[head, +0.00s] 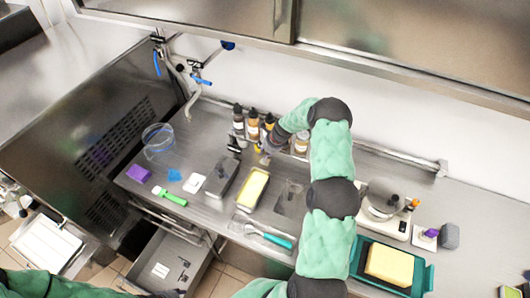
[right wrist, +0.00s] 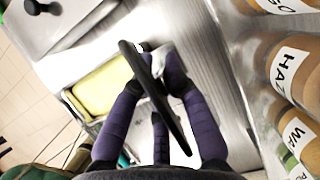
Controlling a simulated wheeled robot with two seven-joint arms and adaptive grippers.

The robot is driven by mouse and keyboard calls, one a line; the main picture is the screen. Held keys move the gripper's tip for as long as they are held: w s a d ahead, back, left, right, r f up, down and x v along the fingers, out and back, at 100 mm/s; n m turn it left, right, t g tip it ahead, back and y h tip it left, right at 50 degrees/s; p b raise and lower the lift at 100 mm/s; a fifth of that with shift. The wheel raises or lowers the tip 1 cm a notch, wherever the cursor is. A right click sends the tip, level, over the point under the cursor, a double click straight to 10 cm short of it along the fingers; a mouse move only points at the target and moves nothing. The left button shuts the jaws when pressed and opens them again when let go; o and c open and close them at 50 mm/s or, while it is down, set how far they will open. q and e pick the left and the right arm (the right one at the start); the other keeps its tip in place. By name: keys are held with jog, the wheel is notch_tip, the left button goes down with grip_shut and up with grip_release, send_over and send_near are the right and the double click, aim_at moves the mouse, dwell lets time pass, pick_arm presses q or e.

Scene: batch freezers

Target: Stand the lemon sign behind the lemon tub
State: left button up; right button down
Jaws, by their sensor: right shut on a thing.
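The lemon tub (head: 253,188) is a pale tray with yellow ice cream on the steel counter; the right wrist view shows its yellow content (right wrist: 104,90). My right gripper (head: 268,150) is behind the tub, near the bottles. In the right wrist view its purple fingers (right wrist: 155,62) are shut on a thin dark plate, the lemon sign (right wrist: 157,95), seen nearly edge-on. Its face is hidden, and whether its foot touches the counter cannot be told. A dark part of my left arm (head: 168,293) shows at the bottom edge; its fingers cannot be made out.
Labelled bottles (head: 253,125) stand close behind my right gripper. A lidded grey tub (head: 222,178) stands left of the lemon tub. A turquoise-handled spatula (head: 270,236) lies in front. A scale with a pot (head: 384,205) and a green tray with a yellow block (head: 390,265) are right.

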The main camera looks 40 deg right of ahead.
aim_at(267, 162)
jog(key=shift+f+b, duration=1.6)
jog(key=shift+f, duration=0.75)
jog(key=shift+f+b, duration=1.25)
jog(key=shift+f, duration=0.8)
jog(key=c, duration=0.6)
grip_release()
jog(key=shift+r, duration=0.1)
jog(key=shift+r+p, duration=3.55)
jog(key=shift+r, duration=0.9)
jog(key=shift+f, duration=0.1)
